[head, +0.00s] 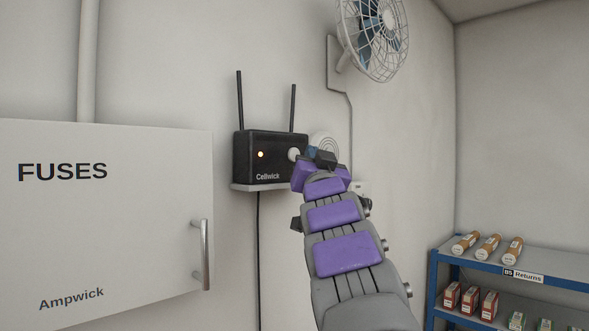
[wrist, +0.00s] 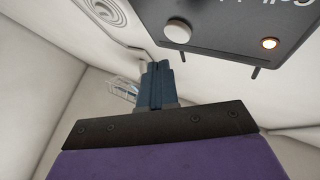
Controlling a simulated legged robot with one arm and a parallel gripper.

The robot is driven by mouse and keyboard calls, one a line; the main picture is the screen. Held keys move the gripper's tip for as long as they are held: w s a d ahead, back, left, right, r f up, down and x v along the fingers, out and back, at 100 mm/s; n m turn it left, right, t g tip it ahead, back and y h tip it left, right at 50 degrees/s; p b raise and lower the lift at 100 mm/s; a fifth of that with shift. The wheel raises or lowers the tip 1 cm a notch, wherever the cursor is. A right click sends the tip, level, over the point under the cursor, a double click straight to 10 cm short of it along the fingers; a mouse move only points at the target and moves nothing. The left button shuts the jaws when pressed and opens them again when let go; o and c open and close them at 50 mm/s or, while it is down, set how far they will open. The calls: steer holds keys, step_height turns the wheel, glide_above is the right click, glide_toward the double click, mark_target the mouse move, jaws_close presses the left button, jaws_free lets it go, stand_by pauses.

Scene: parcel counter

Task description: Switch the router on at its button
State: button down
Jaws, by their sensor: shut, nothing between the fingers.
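The router (head: 262,171) is a black box marked Cellwick with two upright antennas, on a small wall shelf. An orange light (head: 261,154) glows on its front. Its round white button (head: 294,154) is at the right of the front. My gripper (head: 311,152) is at the router's right end, close to the button; contact cannot be told. In the wrist view the router (wrist: 235,25) is at the top right, with the white button (wrist: 178,31) and the lit orange light. My gripper's blue fingers (wrist: 156,78) are together and empty, below and left of the button, apart from it in the picture.
A fuse cabinet (head: 140,220) with a bar handle is on the wall at left. A wall fan (head: 375,35) hangs above right. A round white ringed fitting (head: 325,144) is behind my gripper. A blue shelf rack (head: 555,262) with tubes and boxes stands at right.

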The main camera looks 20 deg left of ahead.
steer(key=shift+s+d+f+b, duration=0.15)
steer(key=shift+d+f+b, duration=0.05)
steer(key=shift+b, duration=0.55)
steer(key=shift+s+d+r+b, duration=0.1)
steer(key=shift+s+d+b, duration=0.2)
steer(key=shift+d+b, duration=0.8)
steer(key=shift+s+d+r+b, duration=0.1)
steer(key=shift+s+d+b, duration=0.35)
steer(key=shift+b, duration=1.15)
steer(key=shift+w+d, duration=0.1)
steer(key=shift+w, duration=0.05)
